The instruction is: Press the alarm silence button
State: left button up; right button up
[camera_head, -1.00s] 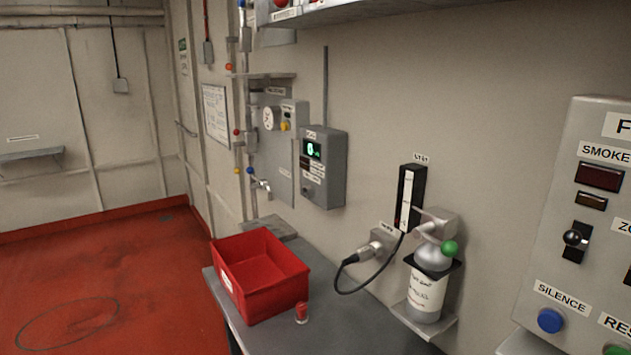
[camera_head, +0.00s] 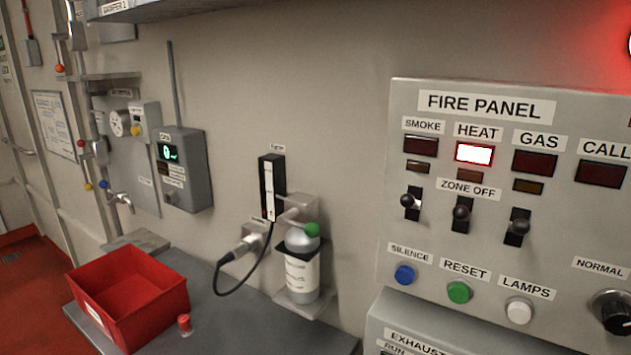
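The grey fire panel (camera_head: 440,230) is on the wall at the right of the head view. Its blue round button (camera_head: 404,275) sits at the lower left under the label SILENCE (camera_head: 410,253). A green button (camera_head: 459,292) under RESET and a white button (camera_head: 519,311) under LAMPS are to its right. The HEAT lamp (camera_head: 474,153) is lit bright; the SMOKE, GAS and CALL lamps look dark. Neither of my grippers is in view.
A grey bench (camera_head: 240,325) holds a red bin (camera_head: 128,295) and a small red-capped item (camera_head: 184,324). A bottle with a green knob (camera_head: 302,270) stands on a bracket left of the panel. An exhaust panel (camera_head: 385,325) is below the fire panel.

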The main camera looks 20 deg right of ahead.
aim_at(404, 275)
jog(key=z, duration=1.75)
